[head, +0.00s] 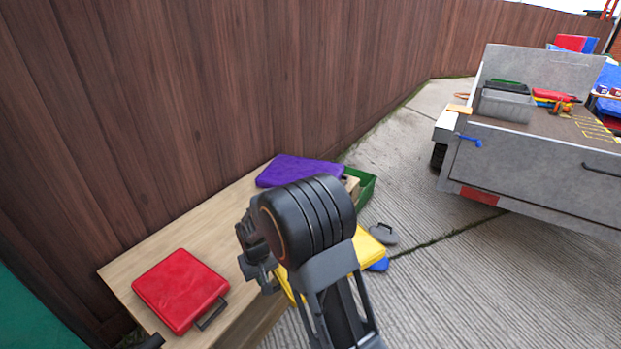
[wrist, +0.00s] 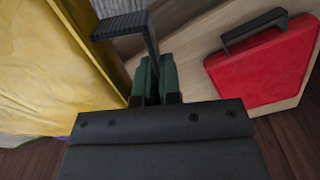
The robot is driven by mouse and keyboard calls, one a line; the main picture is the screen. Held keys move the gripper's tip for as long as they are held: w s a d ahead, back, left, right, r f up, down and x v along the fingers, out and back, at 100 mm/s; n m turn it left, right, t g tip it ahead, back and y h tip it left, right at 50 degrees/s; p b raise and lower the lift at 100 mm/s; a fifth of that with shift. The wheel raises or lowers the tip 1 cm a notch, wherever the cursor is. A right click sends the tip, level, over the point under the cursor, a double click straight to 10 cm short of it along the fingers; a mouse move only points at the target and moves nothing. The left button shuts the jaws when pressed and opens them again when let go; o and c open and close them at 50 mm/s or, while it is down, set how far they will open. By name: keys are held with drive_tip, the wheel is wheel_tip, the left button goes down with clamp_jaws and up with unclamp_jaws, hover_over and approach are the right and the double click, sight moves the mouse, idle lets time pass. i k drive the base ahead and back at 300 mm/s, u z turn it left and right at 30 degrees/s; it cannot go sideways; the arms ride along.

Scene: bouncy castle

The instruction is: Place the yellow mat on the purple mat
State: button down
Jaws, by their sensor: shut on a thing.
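The purple mat (head: 298,171) lies flat at the far end of a wooden bench in the head view. The yellow mat (head: 370,252) is held near the bench's right side, partly hidden behind my arm. In the wrist view the yellow mat (wrist: 60,70) fills the left side, tilted, with its black handle (wrist: 122,26) reaching toward my gripper. My gripper (wrist: 152,78) is shut on that handle. A sliver of purple (wrist: 30,145) shows below the yellow mat there. In the head view my arm hides the grip itself.
A red mat (head: 181,290) with a black handle lies on the near end of the wooden bench (head: 205,230). A wooden fence (head: 190,90) runs behind it. A green crate (head: 366,187) stands beyond the purple mat. A grey trailer (head: 540,160) stands right.

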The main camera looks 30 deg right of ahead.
sight(305, 173)
drive_tip(key=k, duration=1.05)
drive_tip(key=z, duration=0.7)
drive_tip(key=i, duration=0.7)
drive_tip(key=z, duration=0.8)
drive_tip(key=i, duration=0.75)
drive_tip(key=u, duration=0.7)
drive_tip(key=i, duration=0.95)
drive_tip(key=u, duration=0.9)
